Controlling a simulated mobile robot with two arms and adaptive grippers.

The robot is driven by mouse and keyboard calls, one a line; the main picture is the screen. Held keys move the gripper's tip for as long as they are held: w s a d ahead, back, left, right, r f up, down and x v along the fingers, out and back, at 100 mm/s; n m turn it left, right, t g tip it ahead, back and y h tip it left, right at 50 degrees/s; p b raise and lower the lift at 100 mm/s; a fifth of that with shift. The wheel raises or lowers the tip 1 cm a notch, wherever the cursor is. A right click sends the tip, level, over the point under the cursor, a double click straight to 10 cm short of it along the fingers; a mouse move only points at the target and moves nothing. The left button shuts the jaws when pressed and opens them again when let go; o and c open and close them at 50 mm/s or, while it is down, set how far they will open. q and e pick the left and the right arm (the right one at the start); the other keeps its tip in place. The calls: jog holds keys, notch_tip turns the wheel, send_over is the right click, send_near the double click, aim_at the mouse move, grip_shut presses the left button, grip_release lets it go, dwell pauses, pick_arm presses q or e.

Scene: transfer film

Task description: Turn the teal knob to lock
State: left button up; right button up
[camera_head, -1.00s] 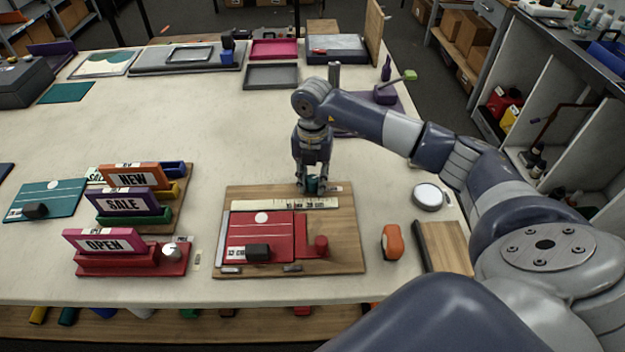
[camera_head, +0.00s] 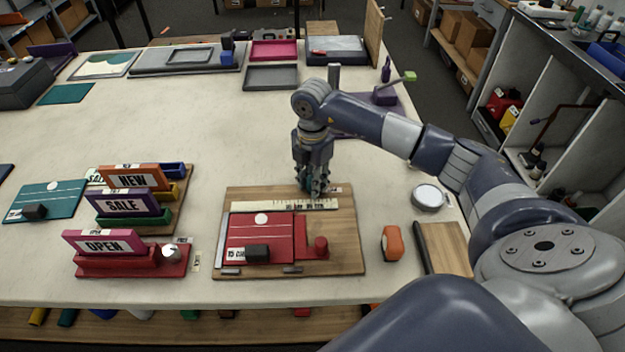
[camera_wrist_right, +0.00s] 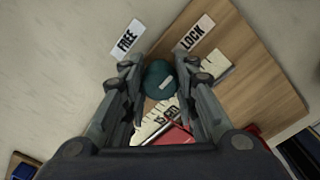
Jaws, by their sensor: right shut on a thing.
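The teal knob (camera_wrist_right: 158,82) stands at the far edge of the wooden board (camera_head: 345,225). In the right wrist view it sits between my right gripper's fingers (camera_wrist_right: 165,90), and a pale mark shows on its top. My right gripper (camera_head: 314,190) points straight down and is shut on the knob, which is mostly hidden by the fingers in the head view. Beyond the knob are a FREE label (camera_wrist_right: 128,38) at left and a LOCK label (camera_wrist_right: 193,34) at right. The pale mark lies between the directions of the labels. My left gripper is not in view.
A pale ruler strip (camera_head: 285,205) and a red plate (camera_head: 250,228) lie on the board just in front of my gripper. A red knob (camera_head: 321,244) stands nearby. An orange object (camera_head: 391,243) and a round white-topped tin (camera_head: 428,197) are to the right.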

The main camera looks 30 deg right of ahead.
aim_at(312, 179)
dwell(0.3)
jog(key=o, duration=1)
jog(key=shift+o, duration=0.2)
jog(key=shift+r, duration=0.1)
notch_tip(312, 179, up, 12)
